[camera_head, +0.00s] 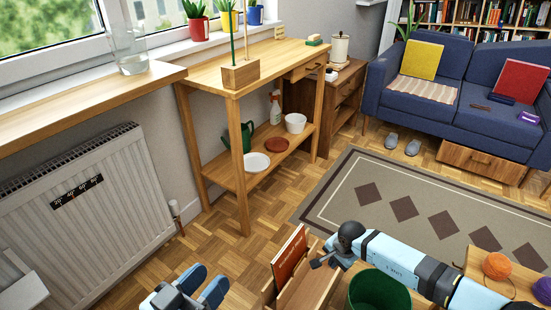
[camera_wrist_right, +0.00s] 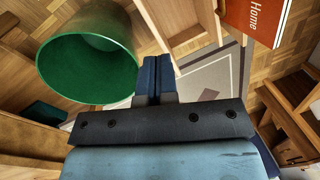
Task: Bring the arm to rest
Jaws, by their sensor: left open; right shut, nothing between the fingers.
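My left gripper (camera_head: 203,286) shows at the bottom of the head view, left of centre. Its two blue fingers stand apart, with nothing between them. My right arm (camera_head: 405,263) comes in from the lower right of the head view and reaches past a green bin (camera_head: 380,291). In the right wrist view my right gripper (camera_wrist_right: 155,80) has its dark blue fingers together and holds nothing. The green bin (camera_wrist_right: 88,60) is left of the fingers in that view, open and apparently empty inside. A red book marked "Home" (camera_wrist_right: 254,18) is at upper right, apart from the fingers.
The red book (camera_head: 290,255) stands in a wooden holder (camera_head: 308,288) between my arms. Orange yarn (camera_head: 497,266) lies on a wooden surface at right. A wooden side table (camera_head: 246,200), a radiator (camera_head: 85,205) and a blue sofa (camera_head: 460,105) stand beyond. Parquet and rug (camera_head: 345,190) are open.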

